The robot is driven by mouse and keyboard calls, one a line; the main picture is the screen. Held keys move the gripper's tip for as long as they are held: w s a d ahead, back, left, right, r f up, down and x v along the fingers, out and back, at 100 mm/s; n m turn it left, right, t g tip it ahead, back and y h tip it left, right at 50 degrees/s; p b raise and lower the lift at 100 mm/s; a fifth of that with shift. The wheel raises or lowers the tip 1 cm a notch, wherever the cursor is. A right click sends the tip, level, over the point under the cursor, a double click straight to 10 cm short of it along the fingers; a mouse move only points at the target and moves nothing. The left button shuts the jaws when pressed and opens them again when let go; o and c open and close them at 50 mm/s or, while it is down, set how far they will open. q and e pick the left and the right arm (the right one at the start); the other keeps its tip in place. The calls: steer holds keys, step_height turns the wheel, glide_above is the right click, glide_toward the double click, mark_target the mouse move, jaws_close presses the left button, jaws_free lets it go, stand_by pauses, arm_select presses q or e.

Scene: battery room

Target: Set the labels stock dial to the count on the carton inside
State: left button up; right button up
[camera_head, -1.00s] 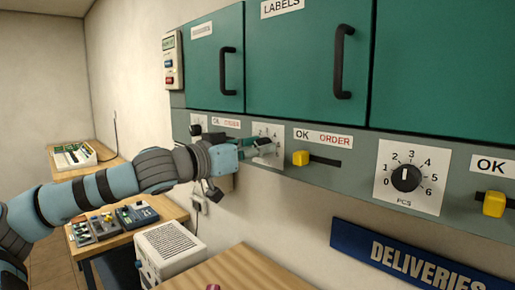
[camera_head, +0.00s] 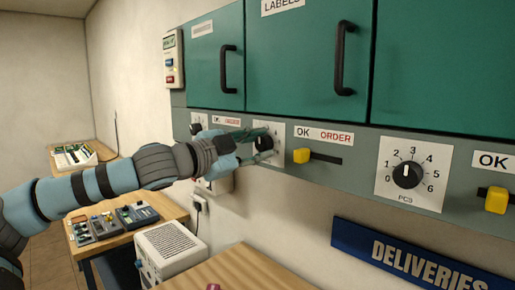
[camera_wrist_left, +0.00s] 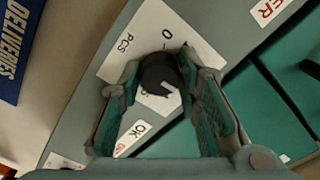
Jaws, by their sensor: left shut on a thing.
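The labels stock dial (camera_head: 263,143) is a black knob on a white plate, on the grey strip below the LABELS cabinet door (camera_head: 300,65). My left gripper (camera_head: 259,147) is at this dial, one finger above the knob and one below it. In the left wrist view the fingers close on both sides of the black knob (camera_wrist_left: 158,72). A white pointer mark shows on the knob, and a 0 is printed near it; fingers and knob hide most other numbers. The LABELS door is shut, so no carton shows. My right gripper is not in view.
A yellow OK/ORDER slider (camera_head: 301,156) sits just right of the dial. Another dial (camera_head: 407,175) is farther right, and a smaller dial (camera_head: 196,129) is at the left. A white slotted box (camera_head: 170,250) and a wooden table top (camera_head: 240,270) stand below.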

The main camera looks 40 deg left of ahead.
arm_select(q)
steer(key=m, duration=0.4)
steer(key=shift+m+b, duration=0.3)
steer(key=m, duration=0.3)
steer(key=shift+m, duration=0.3)
steer(key=m, duration=0.4)
steer(key=shift+b, duration=0.3)
steer(key=shift+d+m, duration=0.1)
steer(key=shift+m, duration=2.1)
steer(key=o, duration=1.1)
steer(key=shift+o, duration=0.2)
